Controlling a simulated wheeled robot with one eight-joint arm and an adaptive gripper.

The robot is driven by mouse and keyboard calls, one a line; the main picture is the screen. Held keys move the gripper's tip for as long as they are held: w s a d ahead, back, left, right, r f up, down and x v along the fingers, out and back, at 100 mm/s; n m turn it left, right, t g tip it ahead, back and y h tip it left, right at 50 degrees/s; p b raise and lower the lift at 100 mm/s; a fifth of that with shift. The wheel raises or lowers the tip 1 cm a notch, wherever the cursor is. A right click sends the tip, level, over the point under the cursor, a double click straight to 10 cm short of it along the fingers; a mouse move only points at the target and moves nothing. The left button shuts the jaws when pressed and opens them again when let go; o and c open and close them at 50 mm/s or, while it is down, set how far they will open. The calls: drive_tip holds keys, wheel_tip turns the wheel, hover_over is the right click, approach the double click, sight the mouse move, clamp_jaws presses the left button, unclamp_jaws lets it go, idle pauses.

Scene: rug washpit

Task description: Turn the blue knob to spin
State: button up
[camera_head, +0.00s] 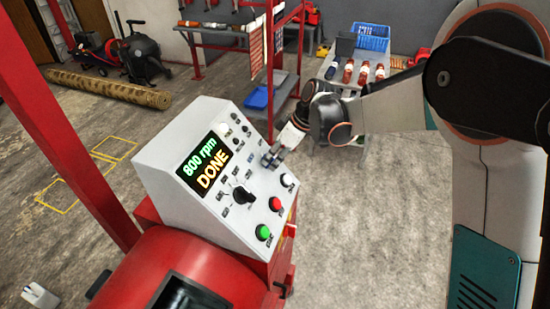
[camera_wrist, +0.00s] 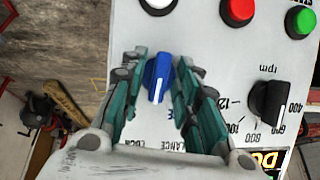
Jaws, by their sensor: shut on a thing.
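The blue knob (camera_wrist: 158,77) sits on the sloped white control panel (camera_head: 178,133). In the wrist view its white pointer mark is toward the bottom of the picture, and nearby lettering is partly hidden. My gripper (camera_wrist: 158,62) is shut on the blue knob, one green finger on each side. In the head view my gripper (camera_head: 270,159) reaches the panel's upper right part and the blue knob is hard to make out there. The panel display (camera_head: 206,163) reads "800 rpm DONE".
A black rpm knob (camera_head: 240,195), a red button (camera_head: 275,204), a green button (camera_head: 263,232) and a white button (camera_head: 288,180) are close by on the panel. A red post (camera_head: 75,130) stands left. A cart (camera_head: 355,85) with bottles stands behind. Concrete floor right of the panel is clear.

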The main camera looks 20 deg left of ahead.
drive_tip(key=shift+w+m+g+b, duration=0.1)
drive_tip(key=shift+m+g+b, duration=0.6)
drive_tip(key=shift+m, duration=1.2)
drive_tip(key=shift+y, duration=0.3)
drive_tip(key=o, duration=0.7)
drive_tip(key=v, duration=1.2)
drive_tip(key=shift+w+f, duration=0.1)
drive_tip(key=shift+w, duration=0.1)
